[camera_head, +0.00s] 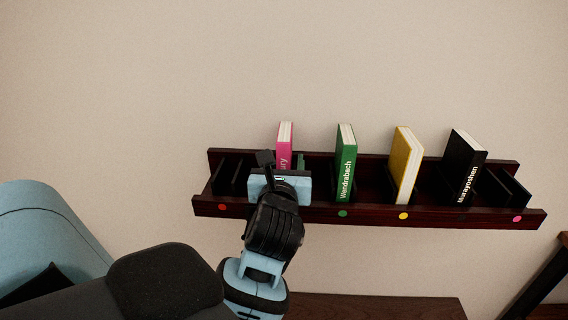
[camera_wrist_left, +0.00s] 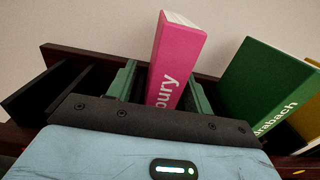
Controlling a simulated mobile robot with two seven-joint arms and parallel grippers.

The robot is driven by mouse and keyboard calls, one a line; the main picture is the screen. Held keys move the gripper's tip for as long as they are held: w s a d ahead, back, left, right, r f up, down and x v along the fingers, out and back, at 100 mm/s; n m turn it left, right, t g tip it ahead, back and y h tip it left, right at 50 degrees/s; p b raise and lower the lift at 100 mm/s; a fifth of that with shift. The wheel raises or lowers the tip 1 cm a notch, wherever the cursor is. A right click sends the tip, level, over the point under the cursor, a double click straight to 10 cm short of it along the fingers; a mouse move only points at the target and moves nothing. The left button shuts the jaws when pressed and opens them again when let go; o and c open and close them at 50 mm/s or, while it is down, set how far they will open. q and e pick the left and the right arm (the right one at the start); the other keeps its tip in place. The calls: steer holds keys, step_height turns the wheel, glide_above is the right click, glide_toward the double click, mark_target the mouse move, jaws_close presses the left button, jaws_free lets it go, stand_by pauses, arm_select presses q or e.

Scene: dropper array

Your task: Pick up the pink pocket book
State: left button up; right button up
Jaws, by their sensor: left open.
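The pink pocket book (camera_head: 284,138) stands upright in the dark wooden wall rack, with white page edges on top. My left gripper (camera_head: 284,164) is in front of it and hides its lower part in the head view. In the left wrist view, the pink book (camera_wrist_left: 177,58) stands between the two green-padded fingers of the open left gripper (camera_wrist_left: 161,90). A gap shows on the book's left side; the right finger is close to it, and I cannot tell whether they touch. My right gripper is in neither view.
The dark rack (camera_head: 375,214) has dividers and coloured dots along its front. A green book (camera_head: 346,165) stands just right of the pink one, then a yellow book (camera_head: 405,165) and a black book (camera_head: 465,165). The slot at the far left is empty. A brown wooden surface (camera_head: 380,308) lies below.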

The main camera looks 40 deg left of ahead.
mark_target(284, 132)
arm_select(q)
steer(key=shift+x, duration=1.05)
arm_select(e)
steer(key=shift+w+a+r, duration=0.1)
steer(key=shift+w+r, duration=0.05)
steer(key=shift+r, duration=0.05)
arm_select(q)
jaws_close()
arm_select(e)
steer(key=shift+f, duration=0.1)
arm_select(q)
steer(key=shift+r, duration=0.1)
